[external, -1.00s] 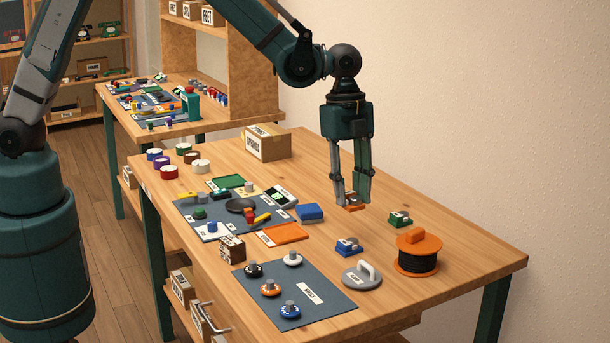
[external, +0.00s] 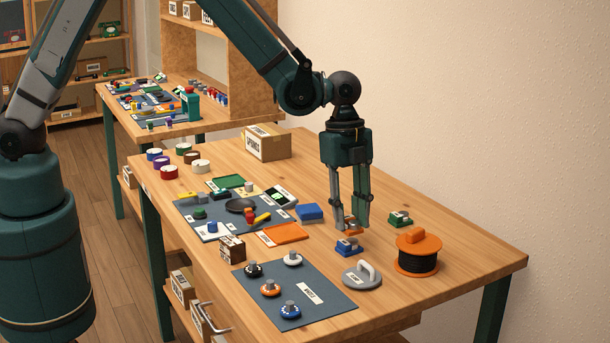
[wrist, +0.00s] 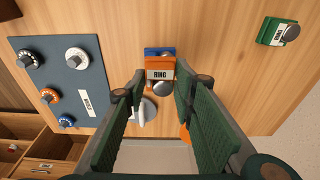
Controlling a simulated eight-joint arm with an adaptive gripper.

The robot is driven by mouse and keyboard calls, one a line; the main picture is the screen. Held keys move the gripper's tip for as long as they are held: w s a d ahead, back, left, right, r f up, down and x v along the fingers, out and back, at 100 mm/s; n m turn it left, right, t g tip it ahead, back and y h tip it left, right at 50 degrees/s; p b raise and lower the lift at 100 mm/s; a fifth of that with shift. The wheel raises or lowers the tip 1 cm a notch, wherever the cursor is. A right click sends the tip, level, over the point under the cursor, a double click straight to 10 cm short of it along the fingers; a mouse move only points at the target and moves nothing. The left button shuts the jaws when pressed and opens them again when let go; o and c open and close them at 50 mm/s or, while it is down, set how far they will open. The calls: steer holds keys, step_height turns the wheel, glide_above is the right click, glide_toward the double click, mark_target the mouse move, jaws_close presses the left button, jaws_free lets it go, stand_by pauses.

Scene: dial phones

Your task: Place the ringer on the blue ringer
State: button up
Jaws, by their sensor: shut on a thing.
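My gripper (external: 350,227) points straight down and is shut on an orange ringer (external: 354,231), which also shows in the wrist view (wrist: 159,66) with a "RING" label and a grey bell. The blue ringer (external: 347,251) lies on the table right below and a little toward the camera in the external view. In the wrist view the blue ringer (wrist: 152,51) shows only as a blue edge behind the orange one, which covers most of it. The orange ringer is just above the blue one; I cannot tell whether they touch.
A green ringer (external: 400,219) lies to the right. A grey weight with a handle (external: 361,278) and a cable spool with an orange top (external: 418,243) stand close by. A dark mat (external: 322,300) with several dials lies at the front left.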

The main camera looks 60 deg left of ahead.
mark_target(346, 216)
steer(key=shift+f, duration=1.25)
steer(key=shift+f, duration=0.1)
steer(key=o, duration=1)
steer(key=shift+a+r+p, duration=0.15)
steer(key=shift+a+r, duration=0.15)
steer(key=shift+r, duration=1.7)
steer(key=shift+a+r+p, duration=0.1)
steer(key=shift+a+r, duration=0.2)
steer(key=shift+r, duration=1.75)
steer(key=shift+a+r+p, duration=0.15)
steer(key=shift+a+r, duration=0.15)
steer(key=shift+r, duration=1.7)
steer(key=shift+r, duration=0.1)
